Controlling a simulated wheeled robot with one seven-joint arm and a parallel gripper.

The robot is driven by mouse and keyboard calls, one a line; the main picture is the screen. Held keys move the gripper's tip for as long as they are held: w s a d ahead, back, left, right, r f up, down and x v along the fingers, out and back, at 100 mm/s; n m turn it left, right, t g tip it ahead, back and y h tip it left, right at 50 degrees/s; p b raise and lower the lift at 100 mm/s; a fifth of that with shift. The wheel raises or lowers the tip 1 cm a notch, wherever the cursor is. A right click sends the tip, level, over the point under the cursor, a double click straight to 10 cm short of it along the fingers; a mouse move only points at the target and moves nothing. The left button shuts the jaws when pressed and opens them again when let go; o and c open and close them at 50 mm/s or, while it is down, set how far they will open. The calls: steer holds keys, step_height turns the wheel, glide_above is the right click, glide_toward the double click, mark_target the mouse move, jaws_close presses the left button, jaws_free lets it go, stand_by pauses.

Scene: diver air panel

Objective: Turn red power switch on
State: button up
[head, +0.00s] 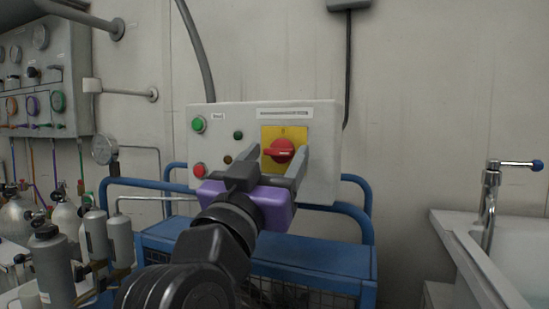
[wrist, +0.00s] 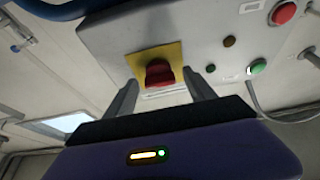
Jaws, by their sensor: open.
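The red power switch (head: 281,151) is a rotary knob on a yellow plate (head: 297,133), on the front of a grey control box (head: 235,117). In the head view its handle lies roughly level. My gripper (head: 279,160) is open in front of the box, with its fingers reaching toward the switch. In the wrist view the red switch (wrist: 159,73) shows between and beyond the two fingers of my gripper (wrist: 163,88). The fingers stand apart on either side of it, and I see no contact. The fingers hide part of the yellow plate.
Green (head: 198,124) and red (head: 199,170) buttons sit at the box's left. The box stands above a blue frame (head: 350,245). Cylinders (head: 45,262) and a gauge (head: 105,149) are at left. A sink with a tap (head: 489,205) is at right.

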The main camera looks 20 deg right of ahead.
steer(key=shift+p+v, duration=0.6)
steer(key=shift+v, duration=3.35)
